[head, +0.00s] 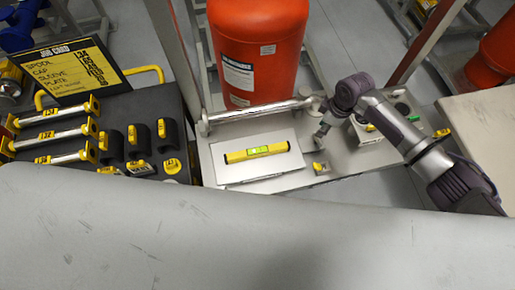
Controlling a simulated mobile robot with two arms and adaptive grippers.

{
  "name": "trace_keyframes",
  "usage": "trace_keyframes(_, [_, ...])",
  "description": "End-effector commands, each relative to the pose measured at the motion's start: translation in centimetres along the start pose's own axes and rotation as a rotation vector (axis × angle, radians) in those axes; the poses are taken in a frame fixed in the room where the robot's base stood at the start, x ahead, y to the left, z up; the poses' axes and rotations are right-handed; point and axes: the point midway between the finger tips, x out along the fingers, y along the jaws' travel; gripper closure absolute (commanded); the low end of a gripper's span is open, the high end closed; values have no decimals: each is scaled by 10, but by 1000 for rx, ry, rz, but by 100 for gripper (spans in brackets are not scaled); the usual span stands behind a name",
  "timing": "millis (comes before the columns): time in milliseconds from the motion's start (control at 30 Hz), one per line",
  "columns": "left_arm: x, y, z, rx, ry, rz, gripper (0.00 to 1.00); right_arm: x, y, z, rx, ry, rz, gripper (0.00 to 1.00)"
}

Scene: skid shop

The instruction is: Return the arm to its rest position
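My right arm (400,130) reaches in from the right and bends at a dark joint near the orange-red cylinder. My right gripper (320,139) points down above the pale bench (350,160), right of the yellow spirit level (257,153). It is small here, so I cannot tell if its fingers are open or shut, and I see nothing clearly held. A small yellow-tagged part (320,168) lies just below it. My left gripper is not in view.
An orange-red cylinder (262,50) stands behind the bench. A dark tray (165,105) at left bears labelled rods (55,133), black sleeves and a job card (65,65). A large grey surface (200,235) crosses the foreground. A pale table (485,125) stands at right.

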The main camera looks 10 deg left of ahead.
Motion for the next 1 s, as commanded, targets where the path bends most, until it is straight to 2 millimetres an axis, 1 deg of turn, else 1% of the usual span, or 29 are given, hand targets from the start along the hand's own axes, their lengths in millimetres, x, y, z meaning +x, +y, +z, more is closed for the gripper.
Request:
trace_keyframes(100, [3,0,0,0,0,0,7,-3,1,0,-157,-2,-22,66])
trace_keyframes(200, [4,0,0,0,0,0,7,-4,1,0,-235,-1,-35,66])
trace_keyframes(767, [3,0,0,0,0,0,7,-4,-2,-1,-247,1,-38,66])
trace_keyframes(867, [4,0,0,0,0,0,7,1,-20,-10,-237,21,-45,66])
trace_keyframes(967, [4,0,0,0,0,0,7,8,-61,-26,-192,69,-52,66])
trace_keyframes(1000, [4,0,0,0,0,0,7,9,-80,-33,-155,95,-50,66])
